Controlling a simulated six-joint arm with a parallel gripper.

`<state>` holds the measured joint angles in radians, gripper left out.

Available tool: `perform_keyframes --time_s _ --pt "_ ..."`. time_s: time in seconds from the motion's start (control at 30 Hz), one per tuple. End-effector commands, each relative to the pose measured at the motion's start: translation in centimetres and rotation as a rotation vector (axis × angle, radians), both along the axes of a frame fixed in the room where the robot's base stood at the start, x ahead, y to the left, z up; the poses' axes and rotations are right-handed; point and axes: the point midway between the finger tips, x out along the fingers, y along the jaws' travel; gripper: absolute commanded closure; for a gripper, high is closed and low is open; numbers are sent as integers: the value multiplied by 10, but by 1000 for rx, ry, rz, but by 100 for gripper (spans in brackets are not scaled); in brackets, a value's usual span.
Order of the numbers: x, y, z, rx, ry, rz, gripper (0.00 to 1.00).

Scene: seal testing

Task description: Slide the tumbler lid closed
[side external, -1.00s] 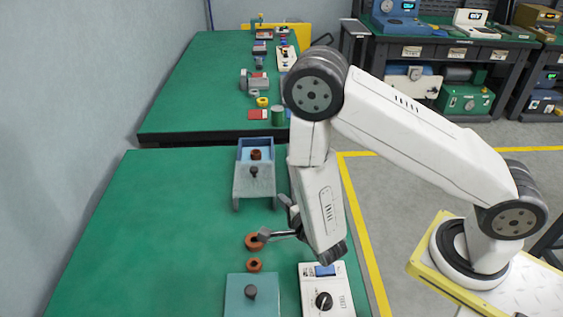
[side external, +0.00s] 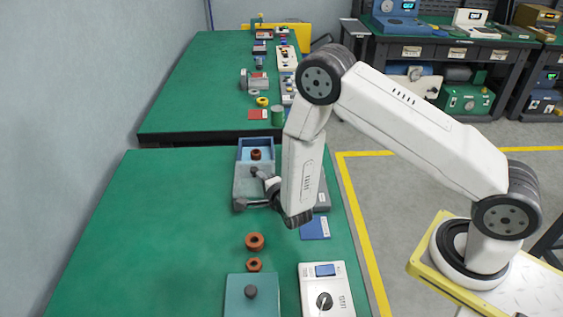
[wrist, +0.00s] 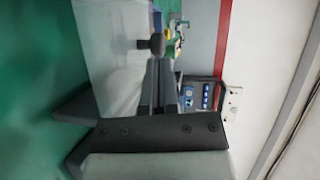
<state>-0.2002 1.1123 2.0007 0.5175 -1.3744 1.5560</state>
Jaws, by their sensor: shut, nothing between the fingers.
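The tumbler is a blue-grey box (side external: 239,149) on the green bench. Its far end is open, with a brown ring (side external: 256,154) inside. A grey lid (side external: 244,182) with a dark knob covers the near part. My gripper (side external: 241,204) is shut and empty, its tip low at the near end of the box, short of the knob. In the wrist view, the closed fingers (wrist: 160,65) point up the picture, with the dark knob (wrist: 152,44) just beyond their tips. I cannot tell whether they touch it or the lid.
Two brown rings (side external: 255,242) lie on the bench nearer the camera. A teal block (side external: 240,302) with a black knob and a white dial meter (side external: 335,280) stand at the front. A blue pad (side external: 316,228) lies right of the rings. The left of the bench is clear.

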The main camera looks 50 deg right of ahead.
Motion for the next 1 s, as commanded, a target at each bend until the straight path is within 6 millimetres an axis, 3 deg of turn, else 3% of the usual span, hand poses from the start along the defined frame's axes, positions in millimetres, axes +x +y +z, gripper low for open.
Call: perform_keyframes --time_s 0.23,0.7,1.0 --pt "13 -5 -3 0 1 0 100" --pt "16 -6 -3 0 1 0 100" --pt "46 -36 -3 3 -2 -5 100"
